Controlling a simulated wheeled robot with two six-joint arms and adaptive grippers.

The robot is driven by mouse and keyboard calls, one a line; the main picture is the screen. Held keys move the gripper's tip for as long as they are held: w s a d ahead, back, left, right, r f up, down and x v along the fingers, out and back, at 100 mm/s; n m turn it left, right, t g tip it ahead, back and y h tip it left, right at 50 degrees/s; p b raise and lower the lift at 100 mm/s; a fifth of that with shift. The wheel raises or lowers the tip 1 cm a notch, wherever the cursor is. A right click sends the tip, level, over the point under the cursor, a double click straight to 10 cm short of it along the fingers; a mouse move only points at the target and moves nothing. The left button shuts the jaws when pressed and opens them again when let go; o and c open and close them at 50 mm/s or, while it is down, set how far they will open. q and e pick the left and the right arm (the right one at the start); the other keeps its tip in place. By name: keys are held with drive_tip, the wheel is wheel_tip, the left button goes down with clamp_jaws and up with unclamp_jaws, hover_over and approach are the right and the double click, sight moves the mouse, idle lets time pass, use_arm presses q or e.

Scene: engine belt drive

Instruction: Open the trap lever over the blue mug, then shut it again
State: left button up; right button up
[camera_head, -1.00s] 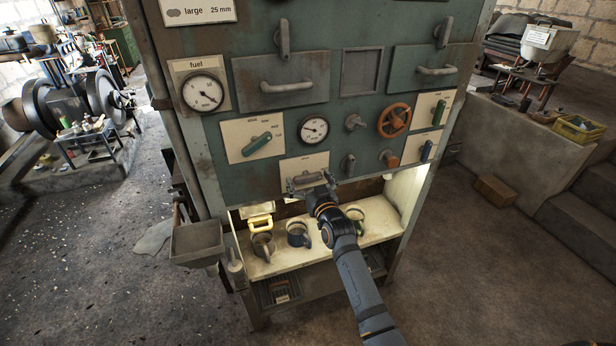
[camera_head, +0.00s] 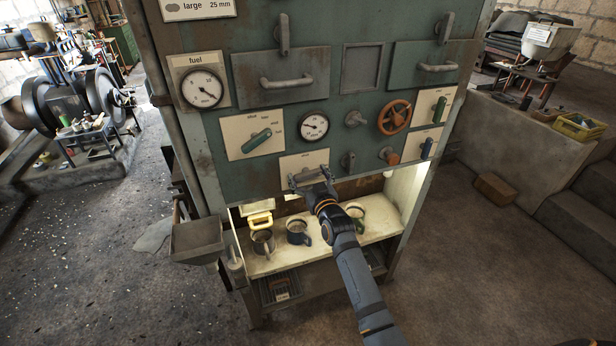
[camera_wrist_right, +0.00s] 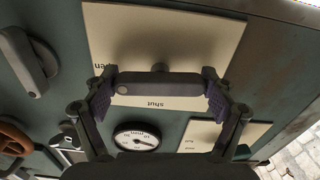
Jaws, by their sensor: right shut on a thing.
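The trap lever (camera_wrist_right: 160,88) is a grey bar on a pale plate (camera_wrist_right: 205,35) on the green panel. It lies level across the right wrist view, next to the word "shut"; part of "open" shows to the left. My right gripper (camera_wrist_right: 160,97) is shut on the lever, one finger pad at each end. In the head view my right gripper (camera_head: 309,180) is at the panel's lower edge, above the shelf. The blue mug (camera_head: 296,233) stands upright on the lit shelf below it. My left gripper is not in view.
A dark mug (camera_head: 262,243) and a green mug (camera_head: 358,217) flank the blue one on the shelf (camera_head: 275,262). Around the plate are a gauge (camera_head: 313,126), a green lever (camera_head: 256,141), a grey knob (camera_head: 348,160) and an orange handwheel (camera_head: 394,115). A hopper (camera_head: 197,240) hangs left.

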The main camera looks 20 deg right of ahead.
drive_tip(key=n+b, duration=0.1)
drive_tip(key=n, duration=0.2)
drive_tip(key=shift+f, duration=0.1)
drive_tip(key=n+b, duration=0.1)
drive_tip(key=n, duration=0.4)
drive_tip(key=shift+b, duration=0.35)
drive_tip(key=n+b, duration=0.1)
drive_tip(key=n, duration=0.3)
drive_tip(key=shift+n+b, duration=0.35)
drive_tip(key=shift+n, duration=2.05)
drive_tip(key=o, duration=1)
drive_tip(key=shift+s, duration=0.1)
